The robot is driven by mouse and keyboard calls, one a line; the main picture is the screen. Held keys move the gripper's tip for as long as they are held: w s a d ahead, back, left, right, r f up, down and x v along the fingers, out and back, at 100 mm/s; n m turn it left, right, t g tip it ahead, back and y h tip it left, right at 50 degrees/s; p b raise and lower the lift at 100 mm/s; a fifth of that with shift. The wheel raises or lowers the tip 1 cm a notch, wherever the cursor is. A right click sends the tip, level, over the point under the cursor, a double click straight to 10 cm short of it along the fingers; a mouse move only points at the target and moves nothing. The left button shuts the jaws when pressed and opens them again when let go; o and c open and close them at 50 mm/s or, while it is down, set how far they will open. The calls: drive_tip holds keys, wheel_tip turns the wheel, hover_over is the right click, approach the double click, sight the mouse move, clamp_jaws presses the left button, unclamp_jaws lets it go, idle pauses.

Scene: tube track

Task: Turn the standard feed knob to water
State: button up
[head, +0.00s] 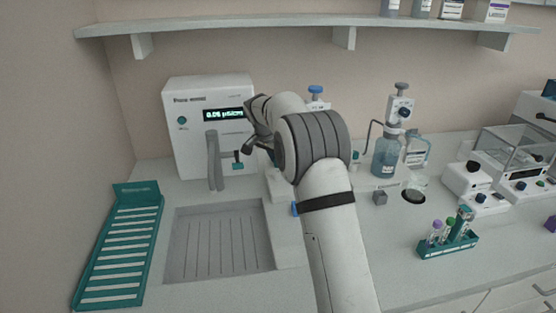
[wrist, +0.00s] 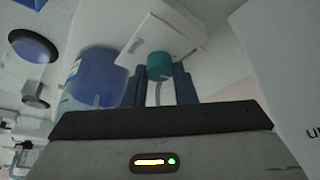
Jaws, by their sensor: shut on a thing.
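A teal knob (wrist: 159,66) sits on a white block (wrist: 165,38) in the wrist view; it appears to be the standard feed knob. My gripper (wrist: 161,82) has its two dark blue fingers either side of the knob and is shut on it. A pale strip or tube shows between the fingers below the knob. In the head view my arm hides the knob, and my fingers cannot be made out clearly. No label shows which setting the knob points to.
A white water unit (head: 208,140) with a lit display stands left of my arm. A clear bottle of blue liquid (head: 386,157) stands right. A sunken drain tray (head: 220,240), teal rack (head: 120,250) and tube holder (head: 448,246) are nearer. A shelf (head: 300,24) runs above.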

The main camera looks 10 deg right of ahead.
drive_tip(key=m+g+p, duration=0.1)
drive_tip(key=m, duration=0.1)
drive_tip(key=m+g+h, duration=0.1)
drive_tip(key=m, duration=0.2)
drive_tip(key=shift+w+r+m+p, duration=0.1)
drive_tip(key=shift+m+p, duration=0.2)
drive_tip(key=shift+p, duration=0.05)
drive_tip(key=m+g+p, duration=0.1)
drive_tip(key=m+p, duration=0.1)
drive_tip(key=m, duration=0.2)
drive_tip(key=shift+p, duration=0.35)
drive_tip(key=shift+w+m+g+p, duration=0.1)
drive_tip(key=shift+m+g+p, duration=0.45)
drive_tip(key=shift+m, duration=0.25)
drive_tip(key=o, duration=1)
drive_tip(key=shift+r, duration=4.9)
